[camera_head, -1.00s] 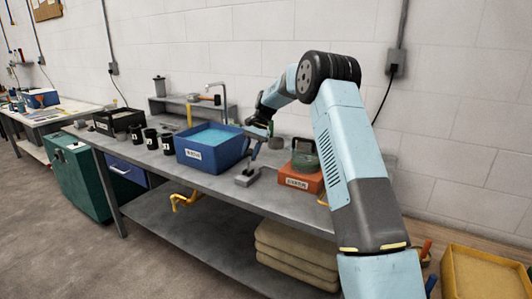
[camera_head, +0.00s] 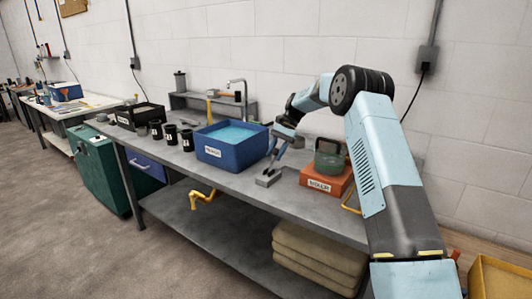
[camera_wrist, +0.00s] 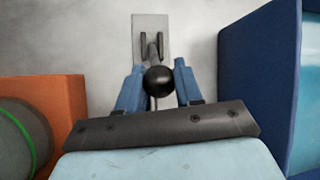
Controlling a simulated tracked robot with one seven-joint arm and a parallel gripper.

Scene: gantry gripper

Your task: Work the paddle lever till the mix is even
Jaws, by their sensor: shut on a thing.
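The paddle lever stands on a small grey base (camera_head: 268,179) on the bench, just right of the blue tub (camera_head: 222,156). In the head view its arm leans up and to the right to my gripper (camera_head: 280,146). In the wrist view the lever's round black knob (camera_wrist: 160,80) sits between the two blue fingers of my gripper (camera_wrist: 159,85), which is shut on it. The lever's base plate (camera_wrist: 151,22) shows beyond the knob. The tub holds light blue liquid (camera_head: 232,133) with a flat-looking surface. Any paddle inside is not visible.
An orange box (camera_head: 326,182) with a dark green rounded top (camera_head: 328,160) stands right of the lever. Several black cups (camera_head: 170,134) and a black tray (camera_head: 140,116) are left of the tub. A tap (camera_head: 240,92) stands behind. Tan sacks (camera_head: 315,258) lie underneath.

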